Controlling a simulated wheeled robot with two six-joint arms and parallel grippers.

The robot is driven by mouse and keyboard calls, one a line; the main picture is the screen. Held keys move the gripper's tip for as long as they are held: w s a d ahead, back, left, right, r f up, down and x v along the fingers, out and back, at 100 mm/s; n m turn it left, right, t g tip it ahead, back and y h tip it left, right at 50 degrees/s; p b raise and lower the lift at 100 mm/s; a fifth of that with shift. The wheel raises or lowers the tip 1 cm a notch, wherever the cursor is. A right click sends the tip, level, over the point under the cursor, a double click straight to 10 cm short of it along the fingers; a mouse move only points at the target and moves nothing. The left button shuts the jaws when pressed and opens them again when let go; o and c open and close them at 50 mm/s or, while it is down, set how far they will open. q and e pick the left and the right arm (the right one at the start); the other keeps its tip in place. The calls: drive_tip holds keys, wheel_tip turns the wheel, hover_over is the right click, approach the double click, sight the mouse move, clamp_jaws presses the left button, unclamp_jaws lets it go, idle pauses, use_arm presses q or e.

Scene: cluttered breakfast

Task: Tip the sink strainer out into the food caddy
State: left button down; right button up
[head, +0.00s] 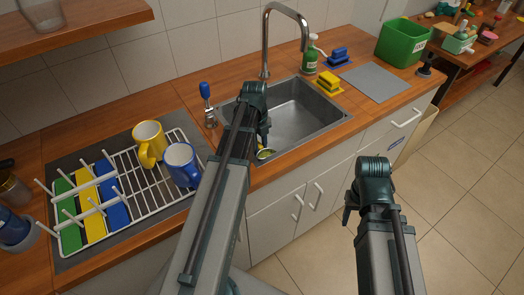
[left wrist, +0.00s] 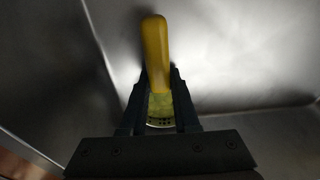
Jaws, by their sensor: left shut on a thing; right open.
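My left gripper (head: 264,143) is over the front left of the sink and shut on the yellow handle of the sink strainer (head: 266,153). In the left wrist view the yellow handle (left wrist: 156,55) stands between the fingers, with a perforated rim below it. What the strainer holds is mostly hidden. My right gripper (head: 348,208) is open and empty, in front of the cupboards.
The steel sink (head: 305,115) has a tall tap (head: 266,45) behind it. A green soap bottle (head: 310,58), yellow sponges (head: 329,82) and blue sponges (head: 338,56) stand near it. A grey mat (head: 375,82) lies bare before the bin. A dish rack (head: 150,190) with mugs is left.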

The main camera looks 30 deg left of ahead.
use_arm(q)
drive_tip(key=shift+r, duration=0.15)
drive_tip(key=shift+r+p, duration=2.4)
drive_tip(key=shift+p, duration=0.15)
drive_tip(key=c, duration=1.2)
unclamp_jaws()
clamp_jaws()
wheel_tip(320, 180, up, 5)
drive_tip(key=p, duration=0.5)
drive_tip(key=shift+r, duration=0.15)
